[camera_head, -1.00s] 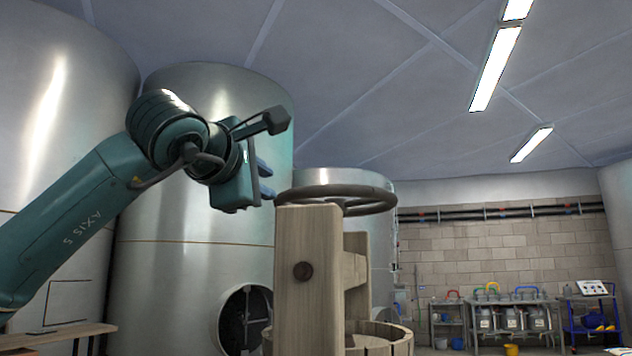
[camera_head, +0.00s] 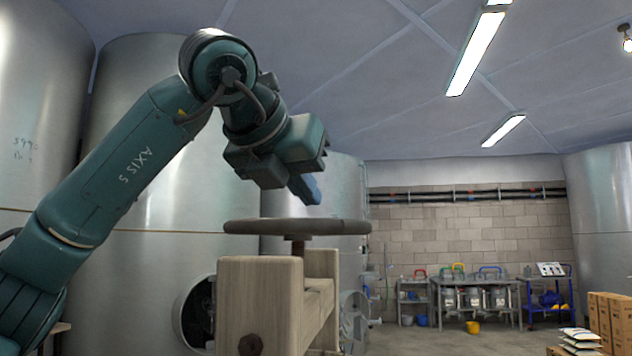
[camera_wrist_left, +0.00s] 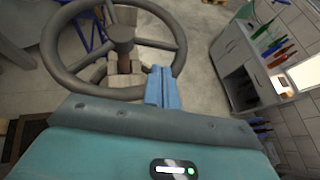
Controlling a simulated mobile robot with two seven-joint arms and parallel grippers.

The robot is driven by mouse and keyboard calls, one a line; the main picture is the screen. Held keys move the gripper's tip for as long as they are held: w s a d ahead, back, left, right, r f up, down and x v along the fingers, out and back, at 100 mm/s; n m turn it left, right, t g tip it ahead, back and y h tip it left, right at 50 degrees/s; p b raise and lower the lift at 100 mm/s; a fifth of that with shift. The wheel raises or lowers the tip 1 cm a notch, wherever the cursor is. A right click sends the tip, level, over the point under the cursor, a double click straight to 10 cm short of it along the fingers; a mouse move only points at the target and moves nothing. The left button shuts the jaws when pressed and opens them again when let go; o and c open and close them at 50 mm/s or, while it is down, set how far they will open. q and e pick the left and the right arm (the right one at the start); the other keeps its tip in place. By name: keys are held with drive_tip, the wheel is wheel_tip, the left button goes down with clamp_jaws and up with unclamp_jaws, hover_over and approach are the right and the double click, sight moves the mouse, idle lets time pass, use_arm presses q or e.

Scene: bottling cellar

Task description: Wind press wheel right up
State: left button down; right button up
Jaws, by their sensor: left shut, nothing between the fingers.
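The press wheel (camera_head: 297,227) is a dark round rim lying flat on top of the wooden press frame (camera_head: 262,295), seen nearly edge-on in the head view. In the left wrist view the wheel's rim (camera_wrist_left: 58,66), spokes and hub show at the upper left. My left gripper (camera_head: 308,190) points down just above the wheel, its blue fingers shut and empty. In the wrist view the fingers (camera_wrist_left: 161,88) overlap the near right part of the rim; I cannot tell whether they touch it. My right gripper is not in view.
Large steel tanks (camera_head: 165,150) stand close behind my left arm and the press. A metal workbench (camera_head: 478,290) and a blue trolley (camera_head: 550,295) stand by the far brick wall. Cardboard boxes (camera_head: 610,320) stand at the right. The floor between is mostly clear.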

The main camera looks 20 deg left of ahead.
use_arm(q)
drive_tip(key=p+x, duration=0.1)
drive_tip(key=x, duration=0.6)
drive_tip(key=shift+w, duration=0.2)
